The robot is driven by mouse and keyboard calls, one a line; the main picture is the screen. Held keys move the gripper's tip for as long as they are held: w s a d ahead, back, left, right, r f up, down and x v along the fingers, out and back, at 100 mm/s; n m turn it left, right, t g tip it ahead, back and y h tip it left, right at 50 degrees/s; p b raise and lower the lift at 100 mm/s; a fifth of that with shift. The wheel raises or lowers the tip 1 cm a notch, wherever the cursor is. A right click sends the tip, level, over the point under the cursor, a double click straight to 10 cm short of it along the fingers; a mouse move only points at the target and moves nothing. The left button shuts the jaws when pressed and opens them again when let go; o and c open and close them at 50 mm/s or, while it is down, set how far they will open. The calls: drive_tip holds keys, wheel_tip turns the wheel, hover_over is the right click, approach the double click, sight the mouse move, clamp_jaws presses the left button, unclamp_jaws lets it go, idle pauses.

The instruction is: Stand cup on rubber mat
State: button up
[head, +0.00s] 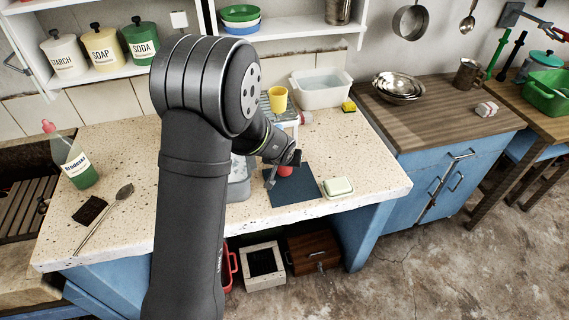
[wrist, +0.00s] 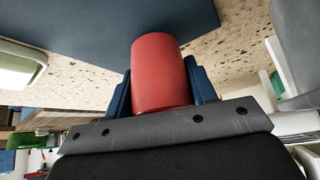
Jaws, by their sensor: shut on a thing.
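A plain red cup (wrist: 160,72) is between the two blue fingers of my gripper (wrist: 160,88), which is shut on it. In the head view, the cup (head: 286,170) shows as a small red patch at my gripper (head: 281,174), partly hidden by it. The dark blue rubber mat (head: 294,192) lies flat on the speckled counter, and the cup is at its back left part. In the wrist view, the cup's far end overlaps the mat (wrist: 120,28). I cannot tell whether the cup touches the mat.
A soap dish (head: 338,188) sits just right of the mat. A yellow cup (head: 277,99) stands behind on a rack, beside a white basin (head: 321,92). The mat's front is bare.

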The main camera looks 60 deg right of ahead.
drive_tip(key=shift+f, duration=0.3)
drive_tip(key=shift+f, duration=0.15)
drive_tip(key=o, duration=1)
drive_tip(key=shift+r, duration=0.45)
drive_tip(key=v, duration=1.1)
drive_tip(key=shift+a, duration=0.25)
drive_tip(key=shift+r, duration=0.1)
